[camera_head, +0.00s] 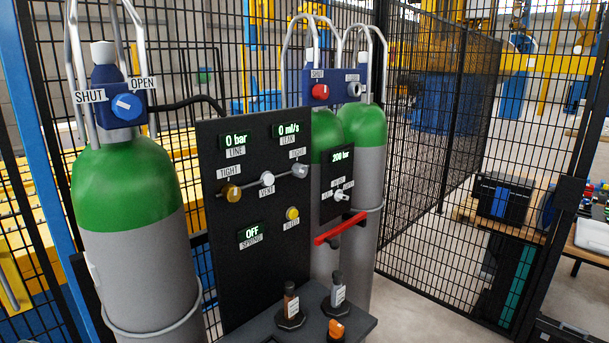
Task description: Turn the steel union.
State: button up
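The steel union (300,171) is a small silver-grey fitting at the upper right of the black panel (225,270), under a label that seems to read TIGHT. A thin pipe joins it to the white VENT knob (267,179) and, further left, to a brass union (230,193) also labelled TIGHT. The displays read 0 bar at LINE (236,138), 0 ml/s at LEAK (289,130) and OFF at SPRING (252,234). My gripper is not in view, and nothing covers the steel union.
A green-topped cylinder (125,195) with a blue knob stands left, two more (364,140) behind right. A red lever (340,229) juts out beside a small panel reading 200 bar. Two bottle-like items and an orange piece (336,328) stand on a dark shelf. Mesh fencing surrounds.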

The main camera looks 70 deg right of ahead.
aim_at(299, 170)
jog(key=u, duration=0.05)
jog(key=k, duration=0.8)
jog(key=z, duration=1.65)
